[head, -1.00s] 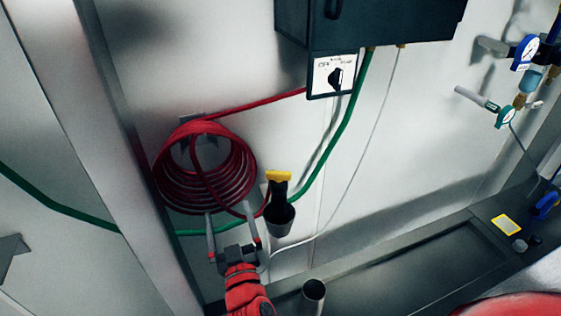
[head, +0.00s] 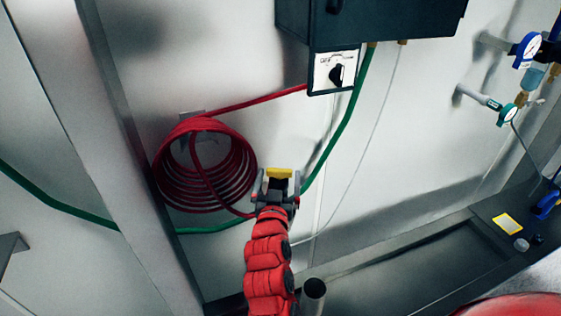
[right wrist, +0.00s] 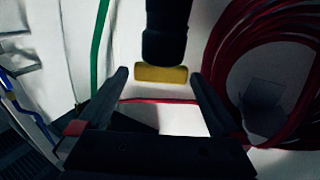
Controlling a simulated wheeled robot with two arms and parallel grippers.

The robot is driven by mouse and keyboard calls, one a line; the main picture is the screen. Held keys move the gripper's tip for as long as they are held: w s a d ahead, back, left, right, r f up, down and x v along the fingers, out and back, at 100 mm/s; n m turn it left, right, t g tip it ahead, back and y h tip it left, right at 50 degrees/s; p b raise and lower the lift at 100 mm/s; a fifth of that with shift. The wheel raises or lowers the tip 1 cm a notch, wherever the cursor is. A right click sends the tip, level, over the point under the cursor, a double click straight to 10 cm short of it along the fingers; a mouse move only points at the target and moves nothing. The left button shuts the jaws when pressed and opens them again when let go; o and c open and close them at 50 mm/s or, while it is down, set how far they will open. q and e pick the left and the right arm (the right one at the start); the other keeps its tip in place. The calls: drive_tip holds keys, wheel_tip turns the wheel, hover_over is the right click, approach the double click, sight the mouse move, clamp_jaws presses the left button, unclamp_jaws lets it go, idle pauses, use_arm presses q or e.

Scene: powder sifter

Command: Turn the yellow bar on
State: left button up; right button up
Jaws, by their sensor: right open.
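The yellow bar (head: 279,173) sits on top of a black fitting by the wall, right of the red hose coil. My right gripper (head: 278,178) is open, with one finger on each side of the bar; its body hides most of the black fitting below. In the right wrist view the yellow bar (right wrist: 161,74) lies between the two fingertips (right wrist: 158,75), with a visible gap on both sides. The black fitting (right wrist: 164,35) rises above the bar there. My left gripper is not in view.
A red coiled hose (head: 165,170) hangs just left of the gripper. A green hose (head: 345,125) runs down from a dark box (head: 370,22) with a rotary switch (head: 336,75). A metal cup (head: 313,290) stands below. Gauges (head: 525,50) are at the right.

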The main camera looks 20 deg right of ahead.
sight(282, 170)
drive_tip(key=p+x, duration=0.1)
drive_tip(key=x, duration=0.4)
drive_tip(key=shift+w+p, duration=0.25)
drive_tip(key=shift+p, duration=0.05)
drive_tip(key=c, duration=1.1)
drive_tip(key=m+g+h+b, duration=0.2)
drive_tip(key=b, duration=0.5)
drive_tip(key=d+m+g+h+b, duration=0.1)
drive_tip(key=m+g+h+b, duration=0.1)
drive_tip(key=b, duration=0.6)
drive_tip(key=s+m+g+h+b, duration=0.1)
drive_tip(key=m+g+h+b, duration=0.1)
drive_tip(key=b, duration=0.6)
drive_tip(key=shift+s+d+m+g+h, duration=0.1)
drive_tip(key=shift+d+m+g+h, duration=0.15)
drive_tip(key=shift+h, duration=0.55)
drive_tip(key=shift+c, duration=0.2)
